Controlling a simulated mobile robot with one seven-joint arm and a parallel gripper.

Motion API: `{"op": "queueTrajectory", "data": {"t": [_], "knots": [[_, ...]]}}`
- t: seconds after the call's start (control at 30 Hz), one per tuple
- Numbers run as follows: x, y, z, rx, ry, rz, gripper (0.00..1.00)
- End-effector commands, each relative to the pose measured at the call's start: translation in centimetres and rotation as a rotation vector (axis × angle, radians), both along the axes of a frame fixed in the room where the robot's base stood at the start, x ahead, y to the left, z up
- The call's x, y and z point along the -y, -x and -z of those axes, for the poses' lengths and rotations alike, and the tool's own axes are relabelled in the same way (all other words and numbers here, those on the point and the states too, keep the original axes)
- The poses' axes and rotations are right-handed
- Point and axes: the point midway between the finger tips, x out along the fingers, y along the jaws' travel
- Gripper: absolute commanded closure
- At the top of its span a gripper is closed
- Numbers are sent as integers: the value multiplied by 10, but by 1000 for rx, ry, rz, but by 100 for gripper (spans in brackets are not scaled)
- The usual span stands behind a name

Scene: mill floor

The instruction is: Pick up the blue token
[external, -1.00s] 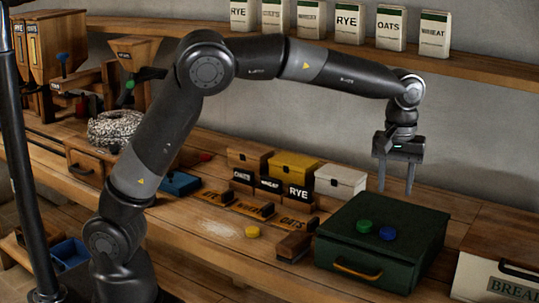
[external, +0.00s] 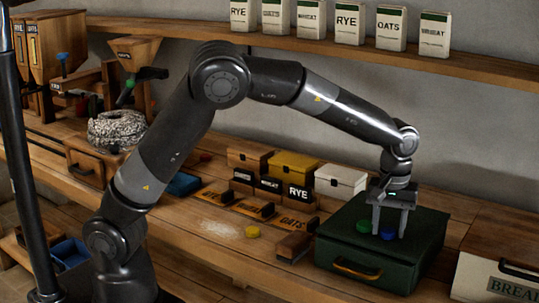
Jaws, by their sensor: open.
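The blue token (external: 388,234) lies on top of the dark green box (external: 334,232), beside a green token (external: 363,226). My gripper (external: 389,230) points straight down over the box lid, its fingertips low on either side of the blue token in this view. Its jaws are open. From this one view I cannot tell whether a finger touches the token or the lid.
A yellow token (external: 253,231) lies on the bench left of the green box. A wooden block (external: 293,246) stands close to the box's left side. A white box (external: 340,181) stands behind it, and a bread box (external: 495,277) is at right. A shelf (external: 450,64) runs above.

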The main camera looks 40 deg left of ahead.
Motion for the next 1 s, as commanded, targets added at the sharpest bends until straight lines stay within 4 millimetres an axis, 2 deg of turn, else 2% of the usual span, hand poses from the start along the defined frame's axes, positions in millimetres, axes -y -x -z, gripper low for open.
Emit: {"op": "queueTrajectory", "data": {"t": [0.1,0.5,0.8,1.0], "knots": [[0,0,0,0,0,0,56],[0,0,-1,0,1,0,88],[0,0,-3,1,1,0,89],[0,-1,-21,3,3,0,89]]}}
